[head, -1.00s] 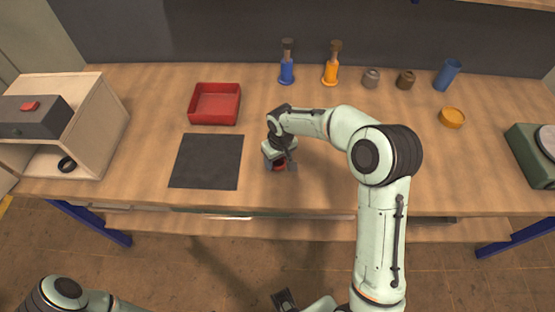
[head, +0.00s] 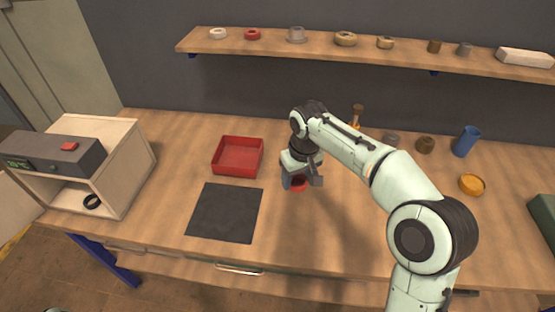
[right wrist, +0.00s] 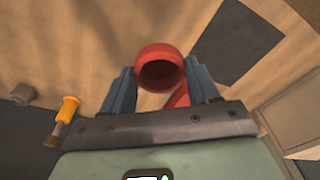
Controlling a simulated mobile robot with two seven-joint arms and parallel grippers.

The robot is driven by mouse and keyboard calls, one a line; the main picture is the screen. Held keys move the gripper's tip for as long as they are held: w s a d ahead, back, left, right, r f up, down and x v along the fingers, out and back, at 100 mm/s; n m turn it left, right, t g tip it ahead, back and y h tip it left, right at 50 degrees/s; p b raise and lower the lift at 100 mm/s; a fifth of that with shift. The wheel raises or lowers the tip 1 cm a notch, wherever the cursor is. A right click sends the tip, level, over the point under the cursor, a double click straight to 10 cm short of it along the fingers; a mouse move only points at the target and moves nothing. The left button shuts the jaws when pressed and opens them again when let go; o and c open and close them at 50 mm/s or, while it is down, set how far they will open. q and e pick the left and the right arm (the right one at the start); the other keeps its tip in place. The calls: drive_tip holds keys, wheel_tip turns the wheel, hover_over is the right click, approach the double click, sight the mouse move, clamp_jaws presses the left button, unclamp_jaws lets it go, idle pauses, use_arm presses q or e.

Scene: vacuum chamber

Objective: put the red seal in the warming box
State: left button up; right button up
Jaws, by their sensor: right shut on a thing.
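The red seal (head: 298,185), a round red ring, is between the fingers of my right gripper (head: 301,181) in the head view. It appears raised above the table, right of the black mat. In the right wrist view the seal (right wrist: 160,68) sits between the two blue-grey fingers of my right gripper (right wrist: 164,88), its round hole facing the camera. The warming box (head: 128,178) is a pale wooden box at the left of the table, with a grey control unit (head: 55,153) on top. Its front is open, and a black ring (head: 92,201) lies inside. My left gripper is not in view.
A red tray (head: 238,157) and a black mat (head: 225,212) lie between my right gripper and the box. A shelf (head: 300,53) with several rings and parts runs along the back wall. A blue cup (head: 466,141) and orange lid (head: 471,184) stand at right.

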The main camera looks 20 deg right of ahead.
drive_tip(key=a+f, duration=0.3)
drive_tip(key=f, duration=0.2)
drive_tip(key=w+a+f, duration=0.1)
drive_tip(key=a+f, duration=0.1)
drive_tip(key=f, duration=0.2)
drive_tip(key=w+a+f, duration=0.1)
drive_tip(key=a+f, duration=0.2)
drive_tip(key=f, duration=0.2)
drive_tip(key=shift+a+f, duration=0.3)
drive_tip(key=shift+d+r, duration=0.1)
drive_tip(key=shift+r, duration=0.05)
